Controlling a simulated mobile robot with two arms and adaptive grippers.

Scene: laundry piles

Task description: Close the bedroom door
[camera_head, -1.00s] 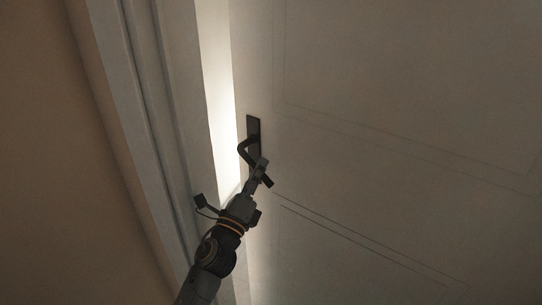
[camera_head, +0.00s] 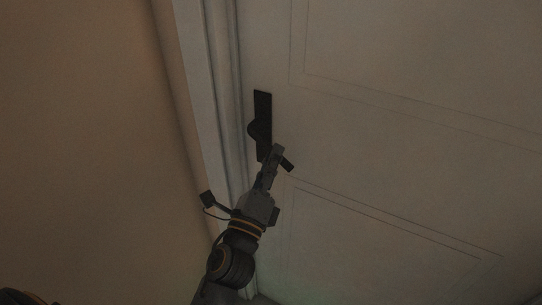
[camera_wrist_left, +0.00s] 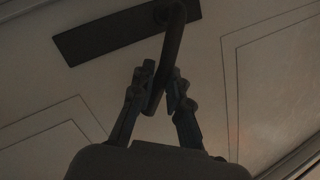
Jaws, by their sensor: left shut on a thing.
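The bedroom door (camera_head: 400,130) is a pale panelled door filling the right of the head view. Its edge meets the door frame (camera_head: 212,90), and no lit gap shows between them. A dark handle (camera_head: 261,130) with a long backplate is on the door near that edge. My left gripper (camera_head: 276,158) is shut on the handle's lever. In the left wrist view the lever (camera_wrist_left: 171,50) runs down from the backplate (camera_wrist_left: 105,36) and passes between the two fingers. My right gripper is not in view.
A plain brown wall (camera_head: 90,140) fills the left of the head view, beside the frame. The door surface to the right of the handle is clear.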

